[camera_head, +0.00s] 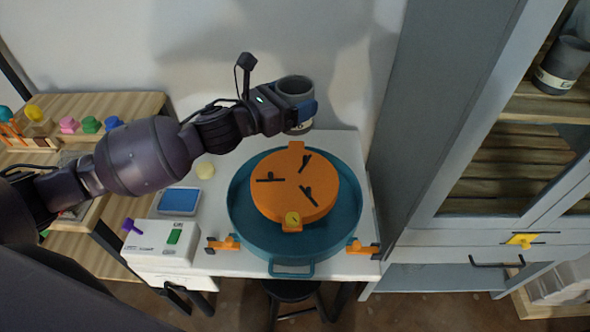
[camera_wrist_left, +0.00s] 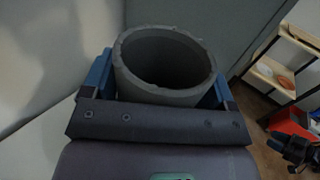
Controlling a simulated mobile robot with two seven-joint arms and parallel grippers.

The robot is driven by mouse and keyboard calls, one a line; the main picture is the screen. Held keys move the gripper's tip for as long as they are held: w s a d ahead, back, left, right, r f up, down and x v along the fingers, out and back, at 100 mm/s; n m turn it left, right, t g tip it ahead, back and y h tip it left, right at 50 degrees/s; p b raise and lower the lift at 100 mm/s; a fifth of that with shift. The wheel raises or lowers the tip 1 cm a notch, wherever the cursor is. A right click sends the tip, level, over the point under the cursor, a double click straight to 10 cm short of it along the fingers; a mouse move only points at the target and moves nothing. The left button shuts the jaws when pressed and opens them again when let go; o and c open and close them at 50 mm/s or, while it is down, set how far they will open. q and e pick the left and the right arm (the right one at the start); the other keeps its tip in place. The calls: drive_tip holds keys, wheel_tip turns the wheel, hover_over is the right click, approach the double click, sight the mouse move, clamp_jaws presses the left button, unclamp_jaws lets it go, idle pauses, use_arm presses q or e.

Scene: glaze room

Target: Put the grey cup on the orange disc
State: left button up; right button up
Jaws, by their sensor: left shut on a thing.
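The grey cup (camera_head: 295,88) is upright in the jaws of my left gripper (camera_head: 303,112), above the back of the white table. In the left wrist view the open rim of the grey cup (camera_wrist_left: 165,62) shows between the blue fingers of my left gripper (camera_wrist_left: 160,88), and the cup looks empty inside. The orange disc (camera_head: 318,187) sits inside a round teal basin (camera_head: 240,215) and carries several dark clips. The cup is behind the disc in the head view, apart from it.
A blue-screened scale (camera_head: 178,201) and a white box (camera_head: 150,243) stand left of the basin. Orange clamps (camera_head: 224,244) sit at the table front. A grey cabinet (camera_head: 440,150) stands close on the right, with another grey cup (camera_head: 562,66) on its shelf.

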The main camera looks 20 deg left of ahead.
use_arm(q)
wheel_tip(320, 180, down, 18)
drive_tip(key=b, duration=0.3)
idle(0.3)
